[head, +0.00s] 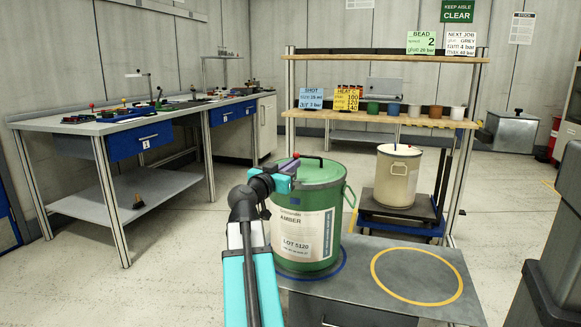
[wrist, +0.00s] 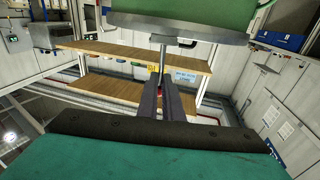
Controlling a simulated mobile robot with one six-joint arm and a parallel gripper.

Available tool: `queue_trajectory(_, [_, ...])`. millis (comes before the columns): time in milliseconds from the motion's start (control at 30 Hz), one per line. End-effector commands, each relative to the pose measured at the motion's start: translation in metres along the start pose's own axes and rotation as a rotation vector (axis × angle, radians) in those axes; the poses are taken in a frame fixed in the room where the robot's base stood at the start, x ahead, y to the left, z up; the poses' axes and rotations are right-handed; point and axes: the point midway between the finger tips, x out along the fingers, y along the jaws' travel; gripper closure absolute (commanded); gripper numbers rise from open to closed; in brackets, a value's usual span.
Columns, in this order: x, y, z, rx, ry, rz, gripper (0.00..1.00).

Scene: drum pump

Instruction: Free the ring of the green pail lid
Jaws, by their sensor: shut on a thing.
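The green pail (head: 340,195) stands upright inside a blue ring mark on the grey bench, with a white AMBER label on its front. Its green lid (head: 322,172) carries a dark arched handle. In the wrist view the pail (wrist: 185,10) fills the top, with the grey ring (wrist: 185,30) around its edge. A thin grey lever (wrist: 163,55) runs from the ring to my fingers. My gripper (wrist: 162,92) is shut on this lever, with a bit of red showing between the fingers. In the head view my gripper (head: 290,166) is at the lid's left edge; the ring there is partly hidden.
A yellow ring mark (head: 417,277) on the bench to the right is empty. A cream pail (head: 397,176) stands on a dark platform behind. A shelf rack (head: 385,121) with small pots is at the back. A workbench (head: 100,125) stands at left.

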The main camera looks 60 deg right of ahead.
Motion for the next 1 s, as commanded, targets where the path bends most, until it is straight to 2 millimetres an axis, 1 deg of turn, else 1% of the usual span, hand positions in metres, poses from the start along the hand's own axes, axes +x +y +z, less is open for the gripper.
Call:
queue_trajectory(33, [-0.001, 0.001, 0.006, 0.003, -0.012, 0.004, 1.0])
queue_trajectory(267, [-0.001, 0.001, 0.007, 0.002, -0.012, 0.004, 1.0])
queue_trajectory(300, [-0.001, 0.001, 0.007, 0.002, -0.012, 0.004, 0.92])
queue_trajectory(367, [-0.001, 0.001, 0.007, 0.002, -0.012, 0.004, 0.82])
queue_trajectory(400, [-0.001, 0.001, 0.006, 0.002, -0.011, 0.004, 0.75])
queue_trajectory(767, [-0.002, 0.0, 0.003, 0.001, -0.005, 0.001, 0.75])
queue_trajectory(867, [-0.004, 0.0, 0.002, 0.001, -0.004, 0.001, 0.75])
queue_trajectory(1000, [-0.013, 0.0, 0.002, 0.0, -0.004, 0.0, 0.75])
